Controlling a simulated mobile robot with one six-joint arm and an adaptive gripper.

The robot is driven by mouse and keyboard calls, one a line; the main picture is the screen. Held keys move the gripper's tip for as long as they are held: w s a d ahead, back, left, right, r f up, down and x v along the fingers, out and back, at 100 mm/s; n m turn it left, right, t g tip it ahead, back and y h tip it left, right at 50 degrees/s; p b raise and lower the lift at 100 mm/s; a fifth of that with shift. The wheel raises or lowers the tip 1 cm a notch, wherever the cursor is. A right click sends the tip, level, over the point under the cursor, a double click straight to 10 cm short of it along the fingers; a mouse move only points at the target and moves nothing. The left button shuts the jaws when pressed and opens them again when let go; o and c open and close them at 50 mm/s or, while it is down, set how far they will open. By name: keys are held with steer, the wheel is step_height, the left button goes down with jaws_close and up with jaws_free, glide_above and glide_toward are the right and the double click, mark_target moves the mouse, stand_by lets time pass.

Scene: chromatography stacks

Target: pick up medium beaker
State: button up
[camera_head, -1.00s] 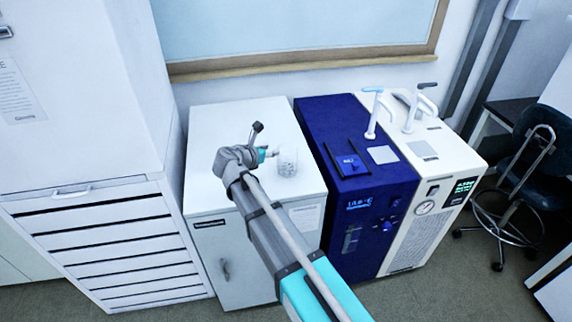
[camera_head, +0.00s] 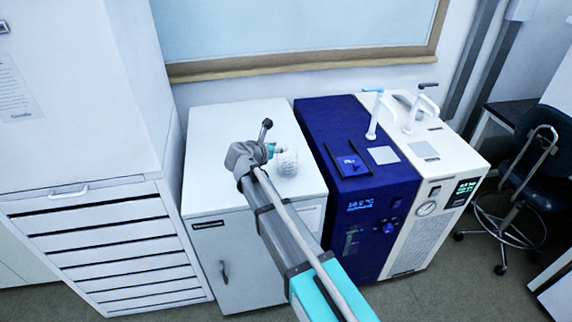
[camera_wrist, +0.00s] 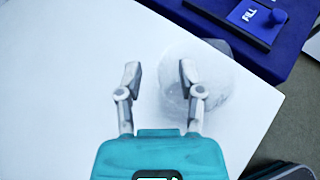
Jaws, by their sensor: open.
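The beaker (camera_head: 287,162) is clear glass and stands on top of the white cabinet (camera_head: 210,150), near its right side. It also shows in the wrist view (camera_wrist: 215,75), partly hidden behind the right finger. My gripper (camera_wrist: 158,75) is open, with its two fingers apart. Bare white cabinet top shows between the fingertips.
A dark blue unit (camera_head: 318,122) stands directly right of the cabinet, with a white unit (camera_head: 440,150) beyond it. A tall white drawer cabinet (camera_head: 80,100) rises on the left. The back of the white cabinet top is clear.

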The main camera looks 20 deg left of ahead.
stand_by(0.4)
jaws_close()
